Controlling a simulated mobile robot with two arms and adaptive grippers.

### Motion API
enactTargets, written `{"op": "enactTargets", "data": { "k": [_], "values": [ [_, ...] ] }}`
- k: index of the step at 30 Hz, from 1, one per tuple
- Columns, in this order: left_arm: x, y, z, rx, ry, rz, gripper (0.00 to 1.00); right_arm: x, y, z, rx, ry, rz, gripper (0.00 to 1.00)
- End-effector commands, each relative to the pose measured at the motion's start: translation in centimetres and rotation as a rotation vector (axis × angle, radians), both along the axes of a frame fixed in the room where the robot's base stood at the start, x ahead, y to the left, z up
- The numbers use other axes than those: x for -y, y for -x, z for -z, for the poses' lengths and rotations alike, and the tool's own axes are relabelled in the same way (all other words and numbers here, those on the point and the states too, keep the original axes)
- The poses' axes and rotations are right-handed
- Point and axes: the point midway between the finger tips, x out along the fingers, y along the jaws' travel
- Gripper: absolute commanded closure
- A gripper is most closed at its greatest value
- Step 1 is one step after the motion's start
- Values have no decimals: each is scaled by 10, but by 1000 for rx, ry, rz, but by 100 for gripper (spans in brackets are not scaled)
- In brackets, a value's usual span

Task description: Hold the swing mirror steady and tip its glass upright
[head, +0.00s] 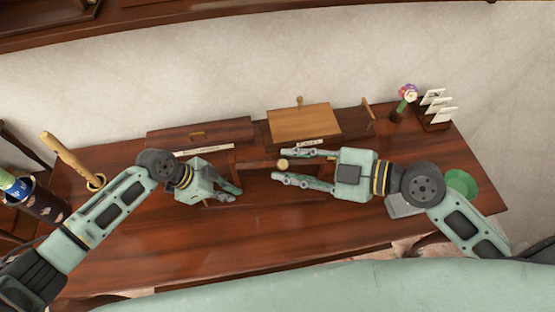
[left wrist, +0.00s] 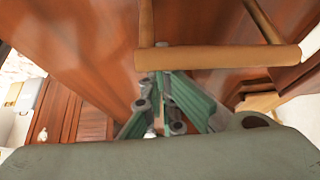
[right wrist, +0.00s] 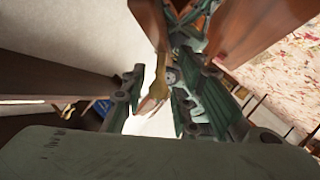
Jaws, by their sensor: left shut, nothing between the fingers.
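What looks like the swing mirror, a reddish-brown wooden frame (head: 256,163) with a pale round knob (head: 283,165), stands on the desk between my grippers. Its glass face cannot be made out. My left gripper (head: 238,193) is shut and empty, just left of and in front of the frame. In the left wrist view, its fingers (left wrist: 165,105) lie close below a tan wooden bar (left wrist: 218,57) with two rods, whose identity is unclear. My right gripper (head: 277,165) is open, its fingers apart on either side of the knob. A tan piece (right wrist: 152,102) shows between its fingers.
Behind are a brown box (head: 222,130) with a handle and a tan-topped box (head: 303,122). A flower vase (head: 402,107) and card holder (head: 435,117) stand back right, a green dish (head: 462,182) right. The desk's (head: 250,255) front is clear.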

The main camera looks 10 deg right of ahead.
Motion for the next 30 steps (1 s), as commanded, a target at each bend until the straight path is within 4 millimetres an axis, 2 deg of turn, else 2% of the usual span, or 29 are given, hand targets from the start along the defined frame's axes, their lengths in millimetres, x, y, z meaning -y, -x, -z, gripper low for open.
{"op": "enactTargets", "data": {
  "k": [3,9,19,28,30],
  "values": [
    [-3,1,3,-3,-7,-2,100,-15,-10,4,3,-4,1,72],
    [-3,1,3,-3,-7,-2,100,-29,-18,11,1,-1,0,72],
    [-3,1,2,-2,-6,-2,100,-31,-19,12,0,1,-1,72],
    [-3,1,2,-2,-6,-2,100,-31,-19,12,2,1,0,99],
    [-3,1,2,-2,-6,-2,100,-31,-20,11,2,1,0,100]
  ]
}}
